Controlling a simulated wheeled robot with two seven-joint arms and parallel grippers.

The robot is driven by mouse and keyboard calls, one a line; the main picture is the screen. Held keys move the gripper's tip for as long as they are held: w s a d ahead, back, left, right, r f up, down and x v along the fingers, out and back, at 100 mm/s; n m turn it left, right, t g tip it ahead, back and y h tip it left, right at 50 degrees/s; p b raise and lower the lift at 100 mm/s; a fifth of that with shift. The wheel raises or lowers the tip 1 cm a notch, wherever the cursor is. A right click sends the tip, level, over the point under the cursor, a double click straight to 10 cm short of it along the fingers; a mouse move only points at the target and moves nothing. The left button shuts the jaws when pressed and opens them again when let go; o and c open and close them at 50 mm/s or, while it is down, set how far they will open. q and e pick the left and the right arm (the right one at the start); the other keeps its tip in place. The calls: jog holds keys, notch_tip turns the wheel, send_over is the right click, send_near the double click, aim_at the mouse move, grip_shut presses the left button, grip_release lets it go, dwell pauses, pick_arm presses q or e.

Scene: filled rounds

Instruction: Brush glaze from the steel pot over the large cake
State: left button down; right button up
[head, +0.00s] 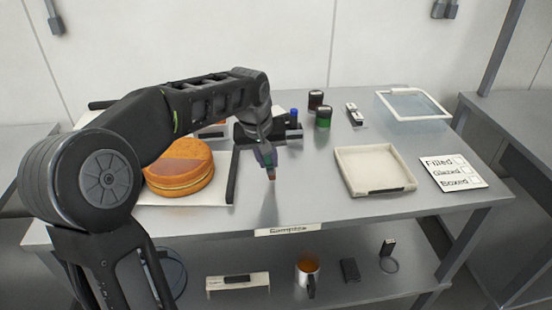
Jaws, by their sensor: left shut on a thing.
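The large round cake (181,172) sits on a pale board (213,193) at the left of the table. Its top shows two tones, a browner part and a lighter orange part; my left arm passes in front of its back left side. My left gripper (265,157) is shut on a brush, whose orange tip (271,178) points down above bare table, right of the cake and apart from it. A small pot (308,275) with orange-brown contents and a dark handle stands on the lower shelf; it looks like the glaze pot. My right gripper is not in view.
A cream tray (347,177) lies at the right, beside a card (453,171) reading Filled, Glazed, Boxed. A clear-lidded box (412,104), stamps (323,118) and a black holder (243,134) stand at the back. The table's front edge carries a label (288,230). The table's front middle is clear.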

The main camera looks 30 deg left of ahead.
pick_arm(q)
jog(key=shift+s+a, duration=0.35)
jog(key=shift+a, duration=0.1)
jog(key=shift+a, duration=0.1)
jog(key=shift+s+a+b, duration=0.3)
jog(key=shift+s+a, duration=0.85)
jog(key=shift+a, duration=0.25)
jog(key=shift+s+a+f, duration=0.1)
jog(key=shift+s+a, duration=0.5)
jog(key=shift+a, duration=0.2)
jog(key=shift+s+a+f, duration=0.1)
jog(key=shift+s+a, duration=0.45)
jog(key=shift+a, duration=0.2)
jog(key=shift+r, duration=0.1)
jog(key=shift+w+d, duration=0.6)
jog(key=shift+d, duration=0.2)
jog(key=shift+w+d, duration=0.55)
jog(key=shift+d, duration=0.2)
jog(key=shift+w+d, duration=0.1)
